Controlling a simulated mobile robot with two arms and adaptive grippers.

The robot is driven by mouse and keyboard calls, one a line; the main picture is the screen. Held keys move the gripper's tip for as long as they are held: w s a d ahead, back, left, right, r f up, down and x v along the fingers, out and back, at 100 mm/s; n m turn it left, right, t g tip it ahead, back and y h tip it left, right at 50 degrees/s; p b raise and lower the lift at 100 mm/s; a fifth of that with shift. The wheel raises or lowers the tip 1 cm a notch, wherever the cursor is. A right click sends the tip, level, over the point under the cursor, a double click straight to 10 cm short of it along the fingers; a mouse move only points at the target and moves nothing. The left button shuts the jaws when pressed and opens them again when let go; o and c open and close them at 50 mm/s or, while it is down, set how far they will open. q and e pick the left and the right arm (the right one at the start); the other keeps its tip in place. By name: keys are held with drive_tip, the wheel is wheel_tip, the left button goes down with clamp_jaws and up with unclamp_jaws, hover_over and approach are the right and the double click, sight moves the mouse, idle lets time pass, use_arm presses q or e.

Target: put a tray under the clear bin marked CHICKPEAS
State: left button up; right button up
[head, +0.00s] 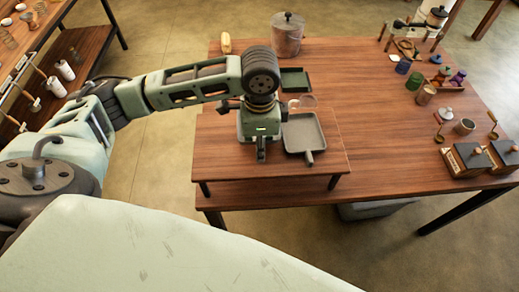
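My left gripper (262,152) points down over the raised wooden stand at the front left of the table. Its fingers are seen from above, so I cannot tell whether they are open or shut. A grey tray with a short handle (304,132) lies on the stand just right of the gripper; whether they touch is unclear. A dark green tray-like piece (295,78) is behind it. A small clear round vessel (308,101) shows between them, partly hidden. I see no readable CHICKPEAS label and cannot identify that bin. My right gripper is not in view.
The stand (225,150) rises above the wooden table (400,150). A lidded metal pot (288,35) stands at the back. Cups, jars and wooden boxes (467,160) crowd the right side. The table's middle is clear. A shelf (75,50) stands at left.

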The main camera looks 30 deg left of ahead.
use_arm(q)
drive_tip(key=shift+f+p, duration=0.4)
drive_tip(key=shift+f, duration=1.55)
drive_tip(key=o, duration=1.2)
